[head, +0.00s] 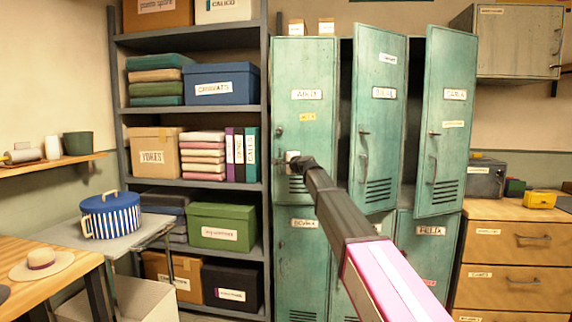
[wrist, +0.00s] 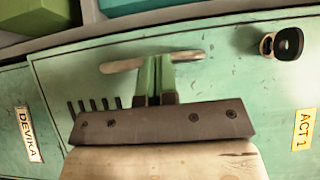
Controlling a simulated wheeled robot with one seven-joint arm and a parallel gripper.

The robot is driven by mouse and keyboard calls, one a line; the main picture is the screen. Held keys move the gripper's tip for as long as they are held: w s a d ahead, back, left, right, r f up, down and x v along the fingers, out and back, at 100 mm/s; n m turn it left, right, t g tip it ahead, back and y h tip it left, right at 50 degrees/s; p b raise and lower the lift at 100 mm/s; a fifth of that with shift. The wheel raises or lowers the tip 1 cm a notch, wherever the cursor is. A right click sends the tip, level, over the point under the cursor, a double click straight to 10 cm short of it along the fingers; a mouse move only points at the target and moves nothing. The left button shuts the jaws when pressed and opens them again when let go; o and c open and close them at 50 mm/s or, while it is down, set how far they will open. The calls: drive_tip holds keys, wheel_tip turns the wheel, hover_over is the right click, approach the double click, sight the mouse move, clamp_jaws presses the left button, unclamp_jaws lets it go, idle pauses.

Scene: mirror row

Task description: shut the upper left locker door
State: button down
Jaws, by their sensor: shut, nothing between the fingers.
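The upper left locker door (head: 304,75) is pale green, with a white label and a yellow label. It looks flush or nearly flush with the locker front, and I see no clear gap. My gripper (head: 291,158) is at the door's left edge, partly hiding its handle. In the wrist view my gripper (wrist: 155,68) has its green fingers together, pointing at the door (wrist: 220,85) beside the metal handle (wrist: 125,65). I cannot tell whether the fingertips touch it.
The upper middle door (head: 378,110) and upper right door (head: 446,110) stand ajar. The lower left door (head: 302,265) looks shut. A shelf unit (head: 267,60) with boxes and books stands left of the lockers. A wooden drawer cabinet (head: 515,255) stands on the right.

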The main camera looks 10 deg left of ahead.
drive_tip(key=w, duration=0.2)
drive_tip(key=w+a, duration=0.1)
drive_tip(key=shift+w+a, duration=0.15)
drive_tip(key=shift+w, duration=0.25)
drive_tip(key=shift+w+r, duration=0.15)
drive_tip(key=shift+w, duration=0.05)
drive_tip(key=shift+s, duration=0.1)
